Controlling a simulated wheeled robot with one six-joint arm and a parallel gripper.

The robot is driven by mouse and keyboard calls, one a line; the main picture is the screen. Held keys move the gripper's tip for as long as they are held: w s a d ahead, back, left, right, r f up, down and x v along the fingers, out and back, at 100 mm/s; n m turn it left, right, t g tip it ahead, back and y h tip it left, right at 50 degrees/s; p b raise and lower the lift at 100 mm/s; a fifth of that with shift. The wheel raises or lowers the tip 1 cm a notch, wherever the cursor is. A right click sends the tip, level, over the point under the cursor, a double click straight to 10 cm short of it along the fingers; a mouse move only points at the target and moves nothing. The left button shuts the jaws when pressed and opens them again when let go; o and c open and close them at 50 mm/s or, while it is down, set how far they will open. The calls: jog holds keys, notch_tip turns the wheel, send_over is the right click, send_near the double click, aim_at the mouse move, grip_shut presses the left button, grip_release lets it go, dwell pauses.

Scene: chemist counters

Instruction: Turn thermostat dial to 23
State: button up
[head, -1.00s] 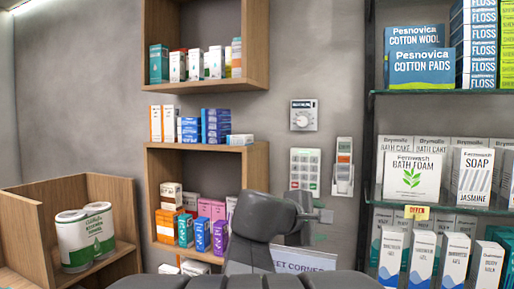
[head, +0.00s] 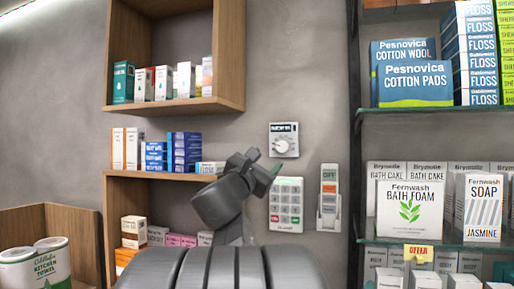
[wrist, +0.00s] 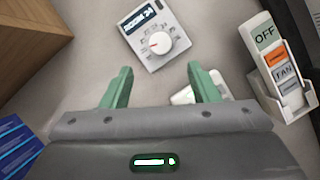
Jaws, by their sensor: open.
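The thermostat (head: 293,152) is a white box on the grey wall, with a dark display on top and a round white dial (head: 281,146). In the wrist view the thermostat (wrist: 136,26) is tilted, and its display seems to read "ROOM 24". The dial (wrist: 160,43) there has a red mark on its left side. My gripper (wrist: 160,70) is open and empty. Its two green fingers lie apart, below the dial in the wrist view, and do not touch it. In the head view my gripper (head: 270,170) is just below the thermostat.
A keypad (head: 287,204) is below the thermostat, partly hidden by a finger in the wrist view. A switch remote in a holder (head: 328,197) hangs to its right. A wooden shelf (head: 229,60) with boxes is on the left, and glass shelves (head: 400,109) are on the right.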

aim_at(281, 148)
jog(key=p+x, duration=0.2)
jog(key=x, duration=0.7)
jog(key=shift+p, duration=0.3)
jog(key=c, duration=1)
